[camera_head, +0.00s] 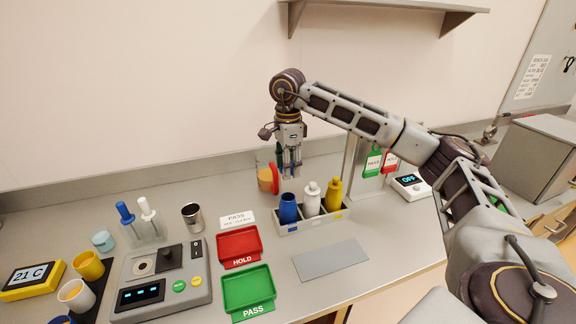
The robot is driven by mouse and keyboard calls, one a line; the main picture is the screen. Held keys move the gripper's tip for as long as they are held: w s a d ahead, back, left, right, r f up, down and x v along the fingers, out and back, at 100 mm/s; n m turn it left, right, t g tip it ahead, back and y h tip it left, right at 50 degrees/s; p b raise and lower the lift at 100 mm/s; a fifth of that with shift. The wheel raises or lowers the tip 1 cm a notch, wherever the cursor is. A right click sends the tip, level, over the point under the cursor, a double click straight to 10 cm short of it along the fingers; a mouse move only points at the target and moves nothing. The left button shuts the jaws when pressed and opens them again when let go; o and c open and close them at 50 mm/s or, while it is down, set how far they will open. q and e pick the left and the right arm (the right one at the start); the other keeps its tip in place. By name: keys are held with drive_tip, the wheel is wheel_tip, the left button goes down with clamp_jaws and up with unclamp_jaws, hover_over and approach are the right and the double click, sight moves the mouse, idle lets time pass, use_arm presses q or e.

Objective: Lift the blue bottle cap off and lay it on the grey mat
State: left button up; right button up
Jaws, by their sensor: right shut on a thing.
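The blue bottle (288,209) stands at the left end of a grey rack (322,222). Its top shows no cap, unlike the white bottle (311,199) and yellow bottle (333,195) beside it. My right gripper (291,173) points down above and slightly behind the blue bottle, apart from it. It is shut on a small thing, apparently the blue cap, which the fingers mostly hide. The flat grey mat (330,259) lies bare in front of the rack. My left gripper is not in view.
A red HOLD tray (240,246) and green PASS tray (248,291) lie left of the mat. A yellow pot with a red lid (266,180) stands behind the rack. A metal cup (193,217) and control panel (160,282) are further left.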

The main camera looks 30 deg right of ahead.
drive_tip(key=shift+r, duration=0.15)
drive_tip(key=shift+r+p, duration=1.1)
drive_tip(key=shift+r, duration=0.4)
drive_tip(key=shift+r, duration=0.1)
